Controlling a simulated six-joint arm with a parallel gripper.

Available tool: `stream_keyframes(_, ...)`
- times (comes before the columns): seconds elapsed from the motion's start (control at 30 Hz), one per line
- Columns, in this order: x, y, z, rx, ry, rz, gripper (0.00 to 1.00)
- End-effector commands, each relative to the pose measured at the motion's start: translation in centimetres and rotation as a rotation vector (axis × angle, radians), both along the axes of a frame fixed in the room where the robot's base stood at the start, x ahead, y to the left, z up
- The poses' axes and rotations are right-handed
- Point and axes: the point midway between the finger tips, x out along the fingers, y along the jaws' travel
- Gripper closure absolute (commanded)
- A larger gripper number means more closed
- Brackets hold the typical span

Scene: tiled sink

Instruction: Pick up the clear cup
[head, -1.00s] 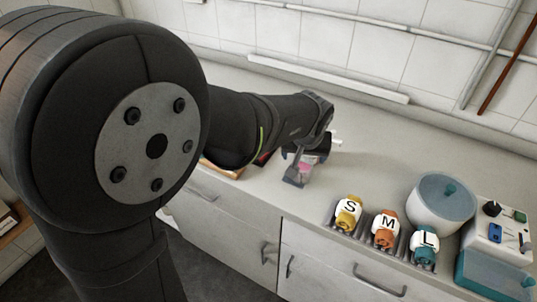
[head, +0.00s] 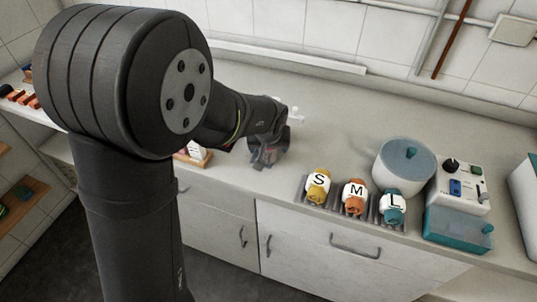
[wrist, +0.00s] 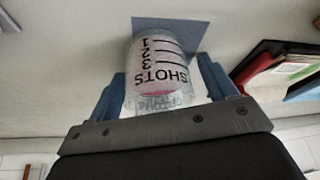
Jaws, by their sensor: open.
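The clear cup (wrist: 160,72) shows in the wrist view with black markings reading "SHOTS" and "1 2 3" and a pink tint. It appears upside down in that picture. My gripper (wrist: 163,88) is open, with one blue finger on each side of the cup. I cannot tell whether either finger touches it. In the head view my gripper (head: 268,150) is low over the counter near its front edge, and the cup is mostly hidden there.
Three bottles, a yellow S (head: 317,187), an orange M (head: 354,197) and a teal L (head: 392,208), stand in a rack to the right. Behind them are a round lidded container (head: 403,165) and a control box (head: 459,188).

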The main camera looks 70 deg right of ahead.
Motion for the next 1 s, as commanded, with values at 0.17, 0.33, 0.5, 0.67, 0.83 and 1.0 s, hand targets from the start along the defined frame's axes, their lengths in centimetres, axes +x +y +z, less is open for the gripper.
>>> stream_keyframes(0.17,0.0,0.0,0.0,0.000,0.000,0.000,0.42)
stream_keyframes(0.33,0.0,0.0,0.0,0.000,0.000,0.000,0.71)
stream_keyframes(0.5,0.0,0.0,0.1,0.000,0.000,0.000,0.75)
stream_keyframes(0.67,0.0,0.0,0.4,-0.002,0.000,0.000,0.75)
stream_keyframes(0.83,0.0,-0.1,2.2,-0.004,-0.001,-0.001,0.75)
stream_keyframes(1.0,-1.3,0.5,5.0,-0.003,-0.001,-0.007,0.75)
